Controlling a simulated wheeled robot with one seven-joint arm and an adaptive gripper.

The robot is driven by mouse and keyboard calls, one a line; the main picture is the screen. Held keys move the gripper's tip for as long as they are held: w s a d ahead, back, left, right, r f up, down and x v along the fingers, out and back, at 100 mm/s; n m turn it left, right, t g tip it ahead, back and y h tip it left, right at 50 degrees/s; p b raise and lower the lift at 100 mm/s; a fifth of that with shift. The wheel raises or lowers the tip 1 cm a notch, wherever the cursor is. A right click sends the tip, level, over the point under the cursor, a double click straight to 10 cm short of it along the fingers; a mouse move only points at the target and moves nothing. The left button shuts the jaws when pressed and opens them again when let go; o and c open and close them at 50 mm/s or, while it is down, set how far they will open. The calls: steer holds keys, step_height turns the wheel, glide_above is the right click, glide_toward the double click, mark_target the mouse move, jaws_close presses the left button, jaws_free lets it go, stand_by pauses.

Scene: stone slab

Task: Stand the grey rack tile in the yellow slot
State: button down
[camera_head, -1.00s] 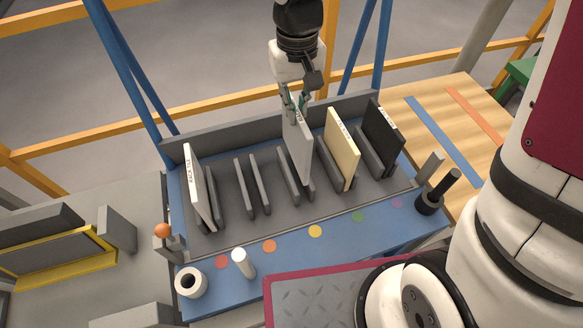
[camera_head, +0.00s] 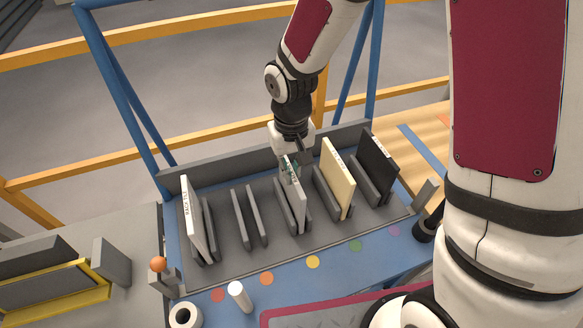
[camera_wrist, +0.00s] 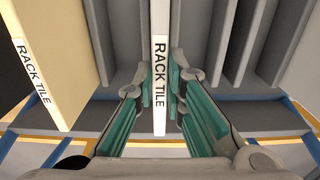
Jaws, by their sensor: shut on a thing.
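The grey rack tile (camera_head: 294,196) stands nearly upright between the two dividers of the middle slot, the one in line with the yellow dot (camera_head: 313,262). It appears low in the slot; I cannot tell whether it touches the bottom. My gripper (camera_head: 289,169) is shut on its upper edge from above. In the wrist view the tile (camera_wrist: 159,22) runs between the green finger pads of my gripper (camera_wrist: 160,87), its "RACK TILE" label facing the camera. The tile's lower end is partly hidden by the dividers.
A cream tile (camera_head: 338,180) stands close on the right, with a black tile (camera_head: 378,160) beyond it. A white tile (camera_head: 194,220) stands in the leftmost slot. The slot (camera_head: 249,217) left of the grey tile is empty. A white cylinder (camera_head: 239,295) stands at the front.

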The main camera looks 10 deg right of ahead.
steer(key=shift+f, duration=0.15)
steer(key=c, duration=1.7)
jaws_free()
steer(key=shift+o, duration=0.2)
step_height(320, 180, up, 11)
steer(key=s+d+r+m+t, duration=0.2)
steer(key=s+d+r+t, duration=0.3)
steer(key=s+d+r, duration=0.7)
steer(key=shift+s+d+r, duration=0.2)
steer(key=shift+s+r, duration=1.3)
steer(key=shift+s, duration=0.6)
